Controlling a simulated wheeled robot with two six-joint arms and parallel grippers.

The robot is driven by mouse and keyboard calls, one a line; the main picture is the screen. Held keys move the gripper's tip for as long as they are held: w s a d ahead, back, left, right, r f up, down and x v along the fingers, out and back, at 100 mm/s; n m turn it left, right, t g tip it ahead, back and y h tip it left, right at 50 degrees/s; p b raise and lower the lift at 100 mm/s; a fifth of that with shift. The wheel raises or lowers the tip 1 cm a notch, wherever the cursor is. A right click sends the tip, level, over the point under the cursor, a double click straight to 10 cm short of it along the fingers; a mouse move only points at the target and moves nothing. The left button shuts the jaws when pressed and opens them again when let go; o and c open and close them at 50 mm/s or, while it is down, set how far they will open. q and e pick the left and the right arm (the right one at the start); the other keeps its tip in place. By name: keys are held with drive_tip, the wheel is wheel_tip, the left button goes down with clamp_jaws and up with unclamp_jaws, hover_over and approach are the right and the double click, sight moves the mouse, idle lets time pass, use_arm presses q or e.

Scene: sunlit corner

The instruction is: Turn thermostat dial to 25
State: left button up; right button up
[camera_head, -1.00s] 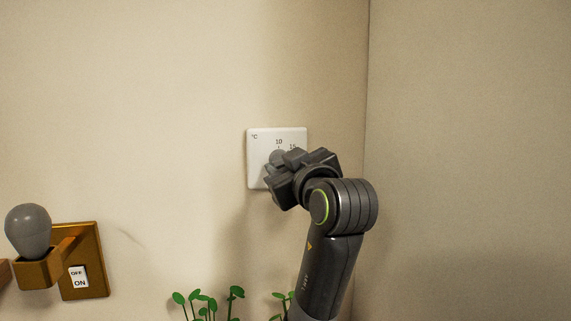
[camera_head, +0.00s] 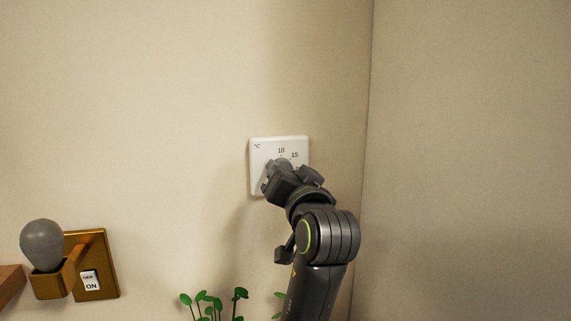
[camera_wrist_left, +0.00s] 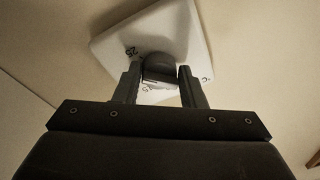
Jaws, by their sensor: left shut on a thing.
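The thermostat (camera_head: 259,165) is a white square plate on the wall with °C, 10 and 15 readable in the head view; its lower right is hidden by my gripper. In the wrist view the plate (camera_wrist_left: 184,28) looks tilted, with a 25 mark at its upper left. The grey round dial (camera_wrist_left: 158,66) sits between the two fingers of my left gripper (camera_wrist_left: 160,74), which is shut on it. In the head view the left gripper (camera_head: 279,172) covers most of the dial, so its exact setting cannot be read. My right gripper is out of view.
A brass wall plate (camera_head: 104,262) with an OFF/ON switch (camera_head: 90,280) and a grey bulb (camera_head: 42,243) in a holder is at lower left. Green plant leaves (camera_head: 214,302) rise below the thermostat. A wall corner lies just right.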

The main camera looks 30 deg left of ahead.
use_arm(q)
drive_tip(key=shift+r+m+t+h+p, duration=0.1)
drive_tip(key=shift+m+t+h+p, duration=0.25)
drive_tip(key=shift+m+p, duration=1.5)
drive_tip(key=shift+m+b, duration=0.3)
drive_tip(key=shift+m, duration=0.05)
drive_tip(key=o, duration=1)
drive_tip(key=shift+c, duration=0.2)
